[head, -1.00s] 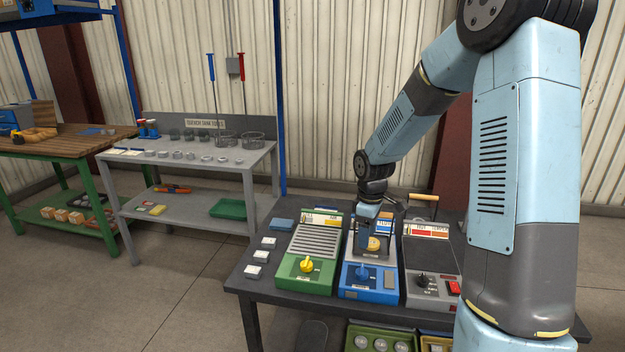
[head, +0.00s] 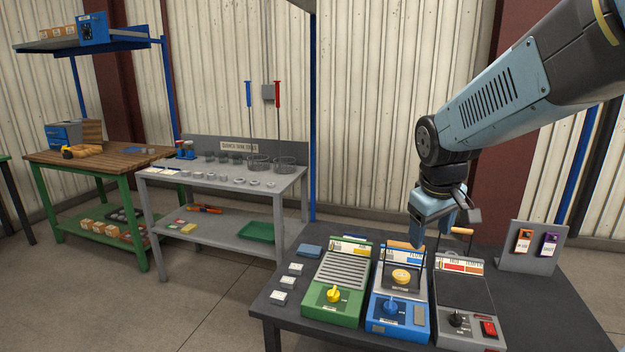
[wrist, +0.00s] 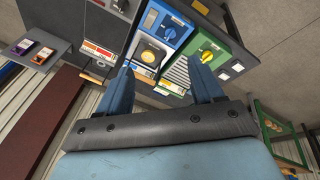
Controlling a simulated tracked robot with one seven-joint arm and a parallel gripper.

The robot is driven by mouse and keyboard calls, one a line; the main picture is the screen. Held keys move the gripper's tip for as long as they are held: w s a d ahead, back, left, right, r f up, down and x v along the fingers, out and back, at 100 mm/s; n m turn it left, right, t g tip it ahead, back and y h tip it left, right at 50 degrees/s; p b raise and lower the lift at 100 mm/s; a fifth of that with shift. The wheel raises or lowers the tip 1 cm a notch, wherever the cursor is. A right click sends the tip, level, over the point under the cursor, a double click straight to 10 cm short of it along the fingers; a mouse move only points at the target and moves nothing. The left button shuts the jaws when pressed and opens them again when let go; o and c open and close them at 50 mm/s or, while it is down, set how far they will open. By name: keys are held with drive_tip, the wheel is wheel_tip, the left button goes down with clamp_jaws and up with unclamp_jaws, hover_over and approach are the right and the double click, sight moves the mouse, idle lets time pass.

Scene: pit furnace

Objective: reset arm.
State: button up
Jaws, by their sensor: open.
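My gripper (head: 432,238) hangs above the dark table at the right in the head view, over the back of the blue device and the grey device. In the wrist view its two blue fingers (wrist: 163,90) are spread apart with nothing between them. The blue device (head: 398,315) has a blue knob and a round yellow-orange piece (head: 401,277) on its upper part, apart from the fingers. The green device (head: 333,300) with a yellow knob stands to its left. The grey device (head: 465,298) with a red switch stands to its right.
A stand (head: 530,248) with an orange and a purple item is at the table's right back. Small white blocks lie along the left edge. A grey bench (head: 222,175) with rings and baskets and a wooden-topped table (head: 95,155) stand farther left.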

drive_tip(key=s+r+m+t+y, duration=0.1)
drive_tip(key=s+r+m, duration=0.3)
drive_tip(key=s, duration=0.9)
drive_tip(key=shift+r+t, duration=0.7)
